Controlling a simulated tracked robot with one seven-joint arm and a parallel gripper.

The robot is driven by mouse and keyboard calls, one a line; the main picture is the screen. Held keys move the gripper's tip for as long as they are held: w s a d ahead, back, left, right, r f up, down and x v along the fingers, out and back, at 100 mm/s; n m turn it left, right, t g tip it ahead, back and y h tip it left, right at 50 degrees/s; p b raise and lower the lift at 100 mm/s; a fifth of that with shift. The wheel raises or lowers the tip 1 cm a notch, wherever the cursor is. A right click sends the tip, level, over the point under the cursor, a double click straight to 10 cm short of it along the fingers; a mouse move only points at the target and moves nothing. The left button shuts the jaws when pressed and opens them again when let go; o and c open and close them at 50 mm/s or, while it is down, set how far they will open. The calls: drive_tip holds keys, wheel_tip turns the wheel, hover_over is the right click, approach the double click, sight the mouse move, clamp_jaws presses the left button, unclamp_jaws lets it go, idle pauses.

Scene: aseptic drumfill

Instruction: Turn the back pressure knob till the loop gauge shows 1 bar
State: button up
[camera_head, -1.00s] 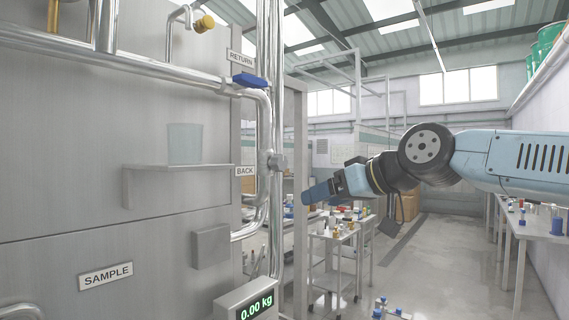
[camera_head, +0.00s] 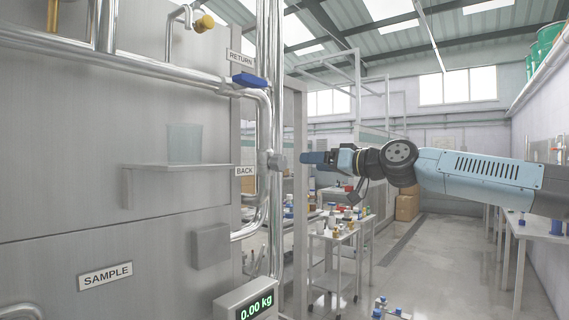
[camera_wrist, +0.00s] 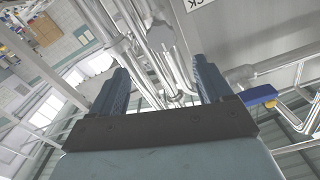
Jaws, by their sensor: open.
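The back pressure knob (camera_head: 277,161) is a small grey round knob on the vertical steel pipe, just right of the BACK label (camera_head: 245,171). In the wrist view a grey faceted knob (camera_wrist: 161,37) shows beyond and between my fingers, near the top. My gripper (camera_head: 304,158) is level with the knob, a short way to its right in the head view, and points at it. In the wrist view its two blue fingers (camera_wrist: 159,84) are spread with nothing between them. The knob stands apart from the fingers. I cannot make out the loop gauge in either view.
A blue-handled valve (camera_head: 249,80) is on the pipe above, by the RETURN label (camera_head: 241,57). A shelf (camera_head: 178,167) holds a translucent beaker (camera_head: 185,143). A scale display (camera_head: 254,307) reads 0.00 kg.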

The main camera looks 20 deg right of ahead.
sight(284, 162)
drive_tip(key=x, duration=1.3)
drive_tip(key=shift+c, duration=0.2)
drive_tip(key=c, duration=0.9)
drive_tip(key=m, duration=0.5)
drive_tip(key=shift+d, duration=0.15)
drive_tip(key=shift+c, duration=0.2)
drive_tip(key=o, duration=0.8)
drive_tip(key=shift+w+d, duration=0.1)
drive_tip(key=shift+c, duration=0.2)
drive_tip(key=shift+o, duration=1.1)
